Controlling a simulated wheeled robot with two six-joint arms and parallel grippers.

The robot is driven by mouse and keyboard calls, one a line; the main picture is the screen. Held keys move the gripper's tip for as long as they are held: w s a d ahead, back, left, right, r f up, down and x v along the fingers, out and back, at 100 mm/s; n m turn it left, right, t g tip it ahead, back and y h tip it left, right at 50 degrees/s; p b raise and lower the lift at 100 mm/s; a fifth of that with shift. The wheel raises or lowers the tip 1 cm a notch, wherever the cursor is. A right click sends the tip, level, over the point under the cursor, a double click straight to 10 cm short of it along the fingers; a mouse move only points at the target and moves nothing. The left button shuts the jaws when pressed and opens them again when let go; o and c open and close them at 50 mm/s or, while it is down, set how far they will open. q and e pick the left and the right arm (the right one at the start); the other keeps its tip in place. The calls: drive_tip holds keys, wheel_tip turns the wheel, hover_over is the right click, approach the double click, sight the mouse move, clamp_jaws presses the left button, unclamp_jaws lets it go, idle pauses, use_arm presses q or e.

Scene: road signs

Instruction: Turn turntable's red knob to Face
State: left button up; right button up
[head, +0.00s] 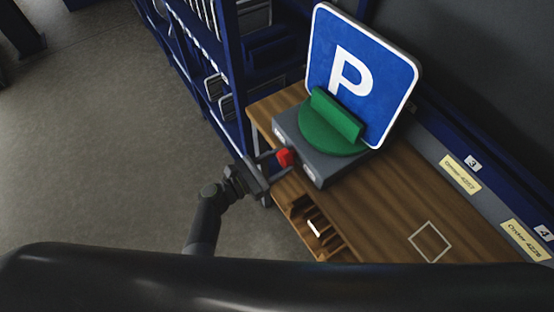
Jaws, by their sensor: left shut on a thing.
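The turntable is a grey box (312,172) with a green round top and holder (334,122) on a wooden bench. A blue parking sign (352,75) with a white P stands upright in the green holder. The red knob (285,157) sticks out of the box's left front face, between two pale labels too small to read. My left gripper (281,159) reaches in from the left and is shut on the red knob. Its fingers partly hide the knob, and I cannot tell which label the knob points to. My right gripper is not in view.
The wooden bench (380,200) has a white square outline (429,242) on its clear right part. A slotted wooden rack (312,226) sits at its front edge. Blue shelving (232,60) stands behind left. Numbered yellow labels (460,174) line the back rail.

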use_arm(q)
drive_tip(key=shift+f+n, duration=0.1)
drive_tip(key=shift+n, duration=0.3)
drive_tip(key=o, duration=1)
drive_tip(key=b+v, duration=0.4)
drive_tip(key=v, duration=1.3)
drive_tip(key=shift+s+a, duration=0.15)
drive_tip(key=shift+a, duration=0.05)
